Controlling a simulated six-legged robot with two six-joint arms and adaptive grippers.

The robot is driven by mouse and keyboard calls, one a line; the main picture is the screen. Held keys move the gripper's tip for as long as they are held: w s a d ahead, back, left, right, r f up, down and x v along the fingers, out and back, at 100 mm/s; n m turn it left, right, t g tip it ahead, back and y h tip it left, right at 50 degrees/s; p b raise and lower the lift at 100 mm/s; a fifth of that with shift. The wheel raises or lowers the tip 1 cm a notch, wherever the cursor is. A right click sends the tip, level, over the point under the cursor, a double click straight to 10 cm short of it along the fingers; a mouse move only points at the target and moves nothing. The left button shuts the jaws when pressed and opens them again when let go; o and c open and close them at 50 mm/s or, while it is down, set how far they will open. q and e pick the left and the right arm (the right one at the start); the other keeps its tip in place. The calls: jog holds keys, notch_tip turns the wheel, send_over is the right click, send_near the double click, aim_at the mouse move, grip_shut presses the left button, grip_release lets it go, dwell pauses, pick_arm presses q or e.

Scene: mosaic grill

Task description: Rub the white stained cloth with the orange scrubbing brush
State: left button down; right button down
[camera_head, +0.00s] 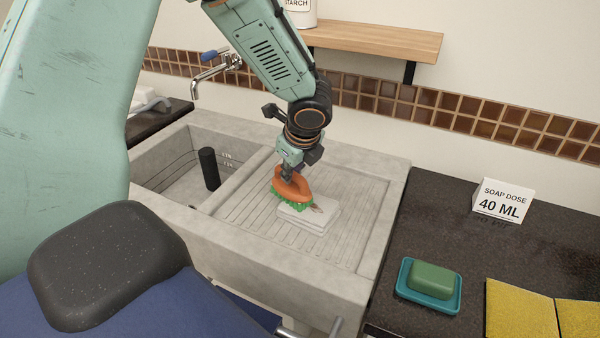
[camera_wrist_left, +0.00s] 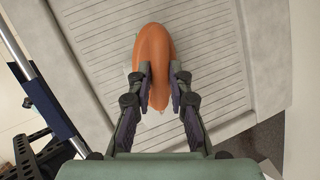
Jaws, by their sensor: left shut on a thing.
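The orange scrubbing brush (camera_head: 291,188) with green bristles is in my left gripper (camera_head: 289,172), above the ribbed washboard of the concrete sink. Its bristles are at the left part of the folded white cloth (camera_head: 309,217), and I cannot tell if they press on it. A small brownish stain shows on the cloth just right of the brush. In the left wrist view the fingers of my left gripper (camera_wrist_left: 159,85) are shut on both sides of the orange brush body (camera_wrist_left: 153,55). The brush hides most of the cloth there. My right gripper is not in view.
The ribbed washboard (camera_head: 345,186) is otherwise clear. The sink basin (camera_head: 180,170) to its left holds a dark cylinder (camera_head: 209,168). A green soap (camera_head: 433,279) on a teal dish, a "SOAP DOSE 40 ML" card (camera_head: 502,202) and yellow sponges (camera_head: 520,312) are on the dark counter.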

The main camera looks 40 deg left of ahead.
aim_at(304, 180)
pick_arm(q)
jog(key=shift+f, duration=0.1)
jog(key=shift+d+f, duration=0.2)
jog(key=shift+d, duration=1.5)
jog(key=shift+w+d+r+p, duration=0.1)
jog(key=shift+w+d+p, duration=0.1)
jog(key=shift+d+p, duration=0.8)
jog(key=shift+w+d, duration=0.15)
jog(key=shift+d, duration=0.5)
jog(key=shift+w+d+r+p, duration=0.15)
jog(key=shift+w+d+p, duration=0.05)
jog(key=shift+d+p, duration=0.8)
jog(key=shift+w+d, duration=0.15)
jog(key=shift+d, duration=0.35)
jog(key=shift+a, duration=0.15)
